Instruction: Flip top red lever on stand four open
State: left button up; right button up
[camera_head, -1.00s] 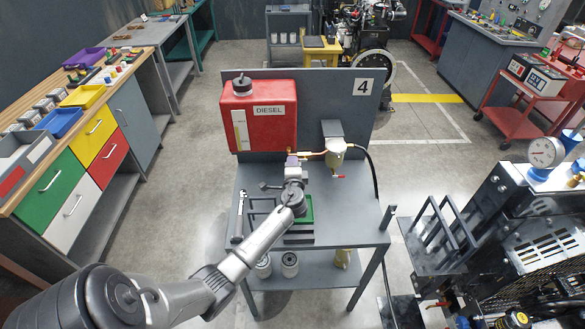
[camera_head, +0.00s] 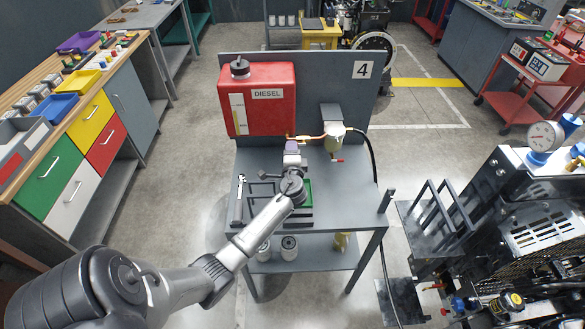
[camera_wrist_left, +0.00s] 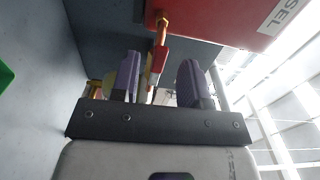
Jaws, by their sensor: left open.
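Stand four (camera_head: 345,95) carries a red diesel tank (camera_head: 258,100) on its back panel. My left gripper (camera_head: 291,147) is just below the tank's lower right corner, near the start of the copper fuel pipe (camera_head: 310,137). In the wrist view the gripper (camera_wrist_left: 160,82) is open, with purple fingers apart. The top red lever (camera_wrist_left: 158,55) shows between and beyond the fingers, below the pipe fitting; I cannot tell if they touch it. In the head view the gripper hides this lever. Another red lever (camera_head: 337,161) sits under the fuel filter (camera_head: 334,138). My right gripper is out of view.
A wrench (camera_head: 239,200) and a green-edged tray (camera_head: 308,193) lie on the stand's tabletop (camera_head: 345,205). Filters stand on its lower shelf. A black hose (camera_head: 374,160) runs down the right side. A drawer workbench (camera_head: 90,135) is left, an engine (camera_head: 535,220) right.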

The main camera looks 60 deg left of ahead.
pick_arm(q)
jog(key=v, duration=1.2)
jog(key=shift+b, duration=0.4)
